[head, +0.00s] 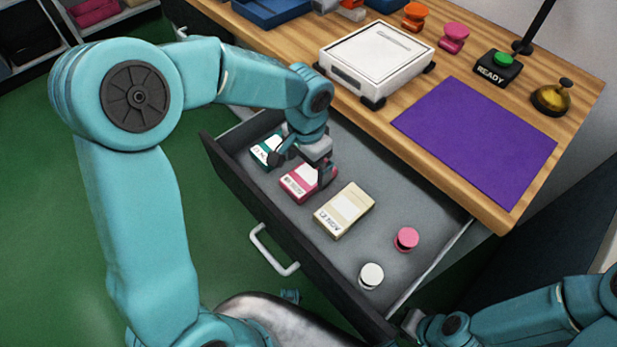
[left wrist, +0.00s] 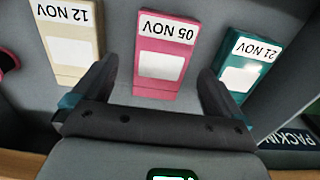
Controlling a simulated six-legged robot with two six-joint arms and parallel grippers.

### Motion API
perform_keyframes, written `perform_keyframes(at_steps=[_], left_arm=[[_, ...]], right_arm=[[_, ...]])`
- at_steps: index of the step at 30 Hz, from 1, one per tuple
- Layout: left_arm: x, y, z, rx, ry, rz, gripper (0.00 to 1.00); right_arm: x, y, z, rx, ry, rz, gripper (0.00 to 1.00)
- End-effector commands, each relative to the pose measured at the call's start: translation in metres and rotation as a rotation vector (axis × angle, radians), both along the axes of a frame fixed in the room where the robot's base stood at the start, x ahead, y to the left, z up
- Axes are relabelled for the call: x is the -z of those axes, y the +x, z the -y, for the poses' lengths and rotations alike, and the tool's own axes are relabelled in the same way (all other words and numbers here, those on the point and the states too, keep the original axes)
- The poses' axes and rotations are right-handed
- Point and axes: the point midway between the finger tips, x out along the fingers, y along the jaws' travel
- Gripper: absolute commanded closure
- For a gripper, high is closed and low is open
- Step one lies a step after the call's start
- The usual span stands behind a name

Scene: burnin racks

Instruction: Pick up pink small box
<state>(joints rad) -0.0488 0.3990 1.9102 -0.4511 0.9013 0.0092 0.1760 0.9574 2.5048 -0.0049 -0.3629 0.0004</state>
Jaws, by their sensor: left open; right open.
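The pink small box (head: 299,184) lies in the open drawer between a teal box (head: 266,151) and a cream box (head: 344,210). In the left wrist view the pink box (left wrist: 164,58) carries a white label reading "05 NOV". My left gripper (head: 303,167) is open above the pink box. In the left wrist view its fingers (left wrist: 152,95) are spread to either side of the box's near end, with no visible grip on it. My right gripper (head: 412,322) is open at the bottom right, outside the drawer, and seems empty.
The drawer (head: 250,215) also holds a pink knob-like piece (head: 406,239) and a white one (head: 371,276). The wooden desk (head: 480,200) above carries a white case (head: 376,58), a purple mat (head: 475,140), a READY button (head: 497,69) and a brass bell (head: 551,97).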

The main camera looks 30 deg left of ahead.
Motion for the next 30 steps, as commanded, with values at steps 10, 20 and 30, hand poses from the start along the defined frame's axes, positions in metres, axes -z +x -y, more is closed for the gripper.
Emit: perform_keyframes(at_steps=[10,20,30], left_arm=[[0.035,0.002,-0.001,0.001,0.000,-0.001,0.00],[0.035,0.002,-0.001,0.001,0.000,-0.001,0.59],[0.027,0.003,-0.001,0.001,0.000,0.002,0.60]], right_arm=[[0.010,0.000,0.000,0.000,0.000,0.000,0.57],[0.010,0.000,0.000,0.000,0.000,0.000,0.57],[0.007,0.000,0.000,0.000,0.000,0.000,0.57]])
